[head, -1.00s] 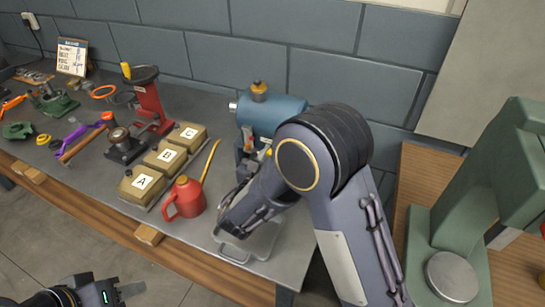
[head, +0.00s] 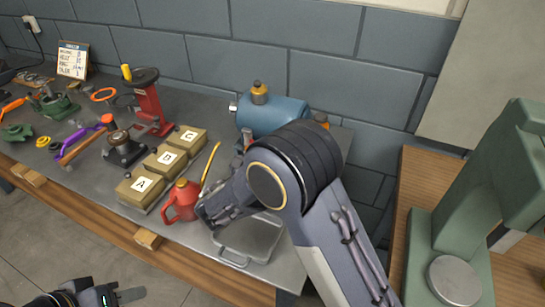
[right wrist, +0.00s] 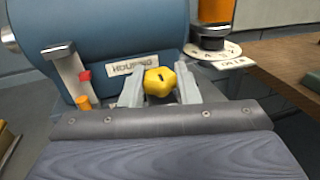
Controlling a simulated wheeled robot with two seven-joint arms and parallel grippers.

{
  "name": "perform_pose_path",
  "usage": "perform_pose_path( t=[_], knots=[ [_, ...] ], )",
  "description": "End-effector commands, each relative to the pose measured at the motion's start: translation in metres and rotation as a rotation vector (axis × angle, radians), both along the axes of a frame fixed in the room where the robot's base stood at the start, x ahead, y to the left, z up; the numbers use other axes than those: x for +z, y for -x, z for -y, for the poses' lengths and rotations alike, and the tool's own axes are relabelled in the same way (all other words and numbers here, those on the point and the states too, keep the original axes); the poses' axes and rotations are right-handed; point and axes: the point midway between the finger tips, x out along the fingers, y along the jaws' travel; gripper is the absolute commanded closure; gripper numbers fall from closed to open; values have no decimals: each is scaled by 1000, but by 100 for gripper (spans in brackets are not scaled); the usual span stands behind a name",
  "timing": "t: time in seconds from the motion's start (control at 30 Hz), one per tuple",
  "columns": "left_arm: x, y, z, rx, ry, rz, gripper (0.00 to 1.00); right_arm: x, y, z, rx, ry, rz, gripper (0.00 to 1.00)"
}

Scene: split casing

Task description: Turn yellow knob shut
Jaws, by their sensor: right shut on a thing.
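The yellow knob (right wrist: 158,82) sits on the front of the blue housing (right wrist: 110,42), below its label plate, in the right wrist view. My right gripper (right wrist: 160,88) has one finger on each side of the knob and is shut on it. In the head view the blue housing (head: 270,116) stands at the back of the bench, and my right arm hides the knob and the right fingertips. My left gripper (head: 122,297) is at the bottom left, away from the bench items, cut by the frame edge; its opening is unclear.
A grey lever (right wrist: 68,70) and an orange part (right wrist: 215,12) with a black base flank the knob. A red oil can (head: 181,203), a metal tray (head: 250,240) and lettered boxes (head: 165,160) are on the bench. A green press (head: 430,225) stands at right.

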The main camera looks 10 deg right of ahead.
Motion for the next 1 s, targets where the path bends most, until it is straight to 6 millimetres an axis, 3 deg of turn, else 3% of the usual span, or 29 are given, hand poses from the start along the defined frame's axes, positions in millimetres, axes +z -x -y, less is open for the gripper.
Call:
perform_pose_path(
  t=[0.1, 0.43, 0.8, 1.0],
  knots=[
    [0, 0, 0, 0, 0, 0, 64, 1, 0, 0, 0, 0, 1, 64],
    [-2, 0, 0, 0, 0, 0, 64, 0, 3, -4, 2, 0, 1, 64],
    [-13, 0, 0, 0, 0, 0, 64, -1, 42, -48, 4, 1, 3, 64],
    [-14, 0, 0, 0, 0, 0, 64, 0, 52, -58, 1, 1, 2, 64]
  ],
)
